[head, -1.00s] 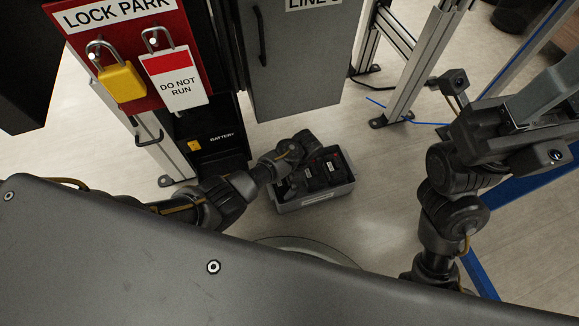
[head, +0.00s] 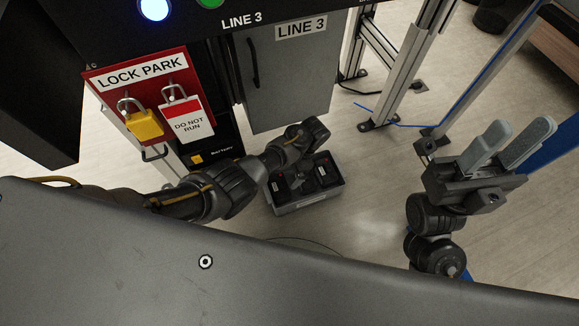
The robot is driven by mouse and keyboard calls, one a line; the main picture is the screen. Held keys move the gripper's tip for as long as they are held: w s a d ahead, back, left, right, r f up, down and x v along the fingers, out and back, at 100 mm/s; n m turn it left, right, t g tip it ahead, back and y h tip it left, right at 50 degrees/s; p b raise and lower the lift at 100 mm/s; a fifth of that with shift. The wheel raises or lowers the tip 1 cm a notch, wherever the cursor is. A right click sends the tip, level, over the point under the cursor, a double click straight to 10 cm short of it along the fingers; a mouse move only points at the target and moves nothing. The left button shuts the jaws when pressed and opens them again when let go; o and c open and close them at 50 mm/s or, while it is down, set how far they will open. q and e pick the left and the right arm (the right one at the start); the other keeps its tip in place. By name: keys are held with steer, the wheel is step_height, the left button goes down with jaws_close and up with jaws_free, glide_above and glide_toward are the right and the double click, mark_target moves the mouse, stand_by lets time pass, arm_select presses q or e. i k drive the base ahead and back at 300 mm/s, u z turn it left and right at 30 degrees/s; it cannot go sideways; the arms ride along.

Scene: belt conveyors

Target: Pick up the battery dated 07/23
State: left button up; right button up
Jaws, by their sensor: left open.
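A grey bin (head: 310,200) stands on the floor at the middle. Dark batteries with small red marks lie in it, one on the left (head: 283,189) and one on the right (head: 325,173). Their dates are too small to read. My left gripper (head: 305,136) is over the back edge of the bin, above the batteries, and seems to hold nothing. Its fingers are hard to make out, and my arm hides part of the bin. My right gripper (head: 507,143) is at the right, away from the bin, with its two grey fingers apart and empty.
A red lock board (head: 150,85) with a yellow padlock (head: 145,125) and a "do not run" tag (head: 187,122) hangs at left. Behind the bin are a black battery slot (head: 210,150) and a grey cabinet (head: 290,80). Metal frame legs (head: 400,75) stand at right. Floor between bin and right arm is clear.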

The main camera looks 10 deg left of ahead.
mark_target(327, 176)
steer(key=k, duration=1)
